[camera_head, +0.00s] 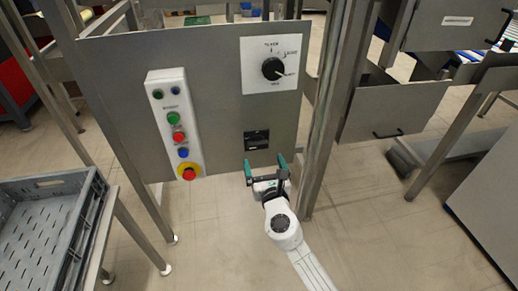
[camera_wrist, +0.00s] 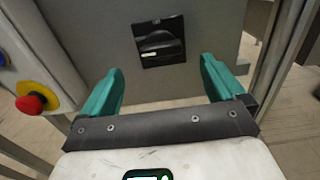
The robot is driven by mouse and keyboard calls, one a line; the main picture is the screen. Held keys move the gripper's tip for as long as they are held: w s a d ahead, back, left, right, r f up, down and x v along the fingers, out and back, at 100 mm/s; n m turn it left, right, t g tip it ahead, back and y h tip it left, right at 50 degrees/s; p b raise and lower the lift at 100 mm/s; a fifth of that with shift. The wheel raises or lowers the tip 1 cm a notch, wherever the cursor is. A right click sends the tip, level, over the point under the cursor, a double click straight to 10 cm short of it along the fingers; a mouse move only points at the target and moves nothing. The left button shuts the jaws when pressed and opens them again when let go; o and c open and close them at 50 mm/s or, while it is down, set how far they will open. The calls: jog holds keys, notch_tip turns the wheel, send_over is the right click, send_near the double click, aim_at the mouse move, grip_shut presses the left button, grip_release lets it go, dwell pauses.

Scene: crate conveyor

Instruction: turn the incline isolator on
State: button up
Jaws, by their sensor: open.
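A black square switch (camera_head: 256,139), which looks like the incline isolator, sits low on the right of a grey metal panel (camera_head: 225,100). In the wrist view the switch (camera_wrist: 159,40) shows a dark knob with its handle bar lying roughly level. No label on it is readable. My gripper (camera_head: 264,161) is open and empty, just below the switch in the head view. In the wrist view its two green fingers (camera_wrist: 162,70) stand wide apart, to the left and right of the switch, and I see no contact with it.
A white plate with a black rotary selector (camera_head: 273,69) is above the switch. A button strip (camera_head: 173,112) with a red emergency stop (camera_head: 189,173) is to the left; the stop (camera_wrist: 31,103) also shows in the wrist view. A steel post (camera_head: 322,120) stands close right. A grey crate (camera_head: 75,183) is lower left.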

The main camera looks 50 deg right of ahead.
aim_at(259, 146)
jog(key=b+x, duration=0.1)
jog(key=x, duration=0.7)
jog(key=shift+s, duration=0.1)
jog(key=c, duration=1)
jog(key=shift+c, duration=0.2)
